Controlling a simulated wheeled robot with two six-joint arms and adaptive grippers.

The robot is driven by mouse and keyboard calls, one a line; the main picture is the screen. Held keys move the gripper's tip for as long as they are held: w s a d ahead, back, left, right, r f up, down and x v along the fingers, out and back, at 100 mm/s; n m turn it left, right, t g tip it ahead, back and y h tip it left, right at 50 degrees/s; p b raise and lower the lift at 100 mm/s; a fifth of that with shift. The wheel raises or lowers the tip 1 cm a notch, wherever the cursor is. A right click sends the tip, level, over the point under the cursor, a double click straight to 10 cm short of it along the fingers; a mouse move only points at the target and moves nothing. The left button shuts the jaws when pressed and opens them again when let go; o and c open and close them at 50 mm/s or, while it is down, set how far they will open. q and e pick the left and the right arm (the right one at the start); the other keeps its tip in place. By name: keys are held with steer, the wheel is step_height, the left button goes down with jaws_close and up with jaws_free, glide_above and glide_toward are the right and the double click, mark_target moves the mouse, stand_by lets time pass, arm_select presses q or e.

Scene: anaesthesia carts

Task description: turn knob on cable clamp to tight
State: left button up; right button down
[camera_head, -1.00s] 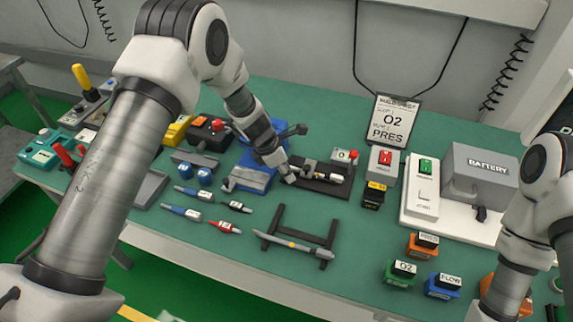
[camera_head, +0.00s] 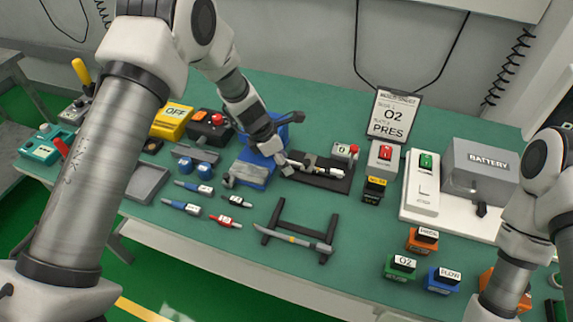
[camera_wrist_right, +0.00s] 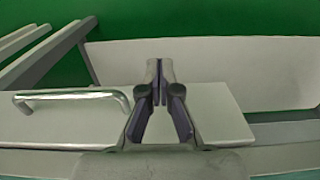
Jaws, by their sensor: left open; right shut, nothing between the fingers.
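A black base (camera_head: 335,184) holding a pale cylindrical part (camera_head: 322,170) sits mid-table in the head view; I take it to be the cable clamp, but its knob is too small to make out surely. My left gripper (camera_head: 284,163) is open at the left end of this base, beside the blue fixture (camera_head: 252,172). Its fingers are small here, and whether they touch anything cannot be told. My right gripper (camera_wrist_right: 158,82) is shut and empty in the right wrist view, above a grey surface with a metal handle.
A black stand (camera_head: 299,233) with a tool and several pen-like tools lie in front. A battery box (camera_head: 480,168) stands at right.

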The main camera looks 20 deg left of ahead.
arm_select(q)
steer(key=v, duration=0.9)
steer(key=shift+r, duration=0.15)
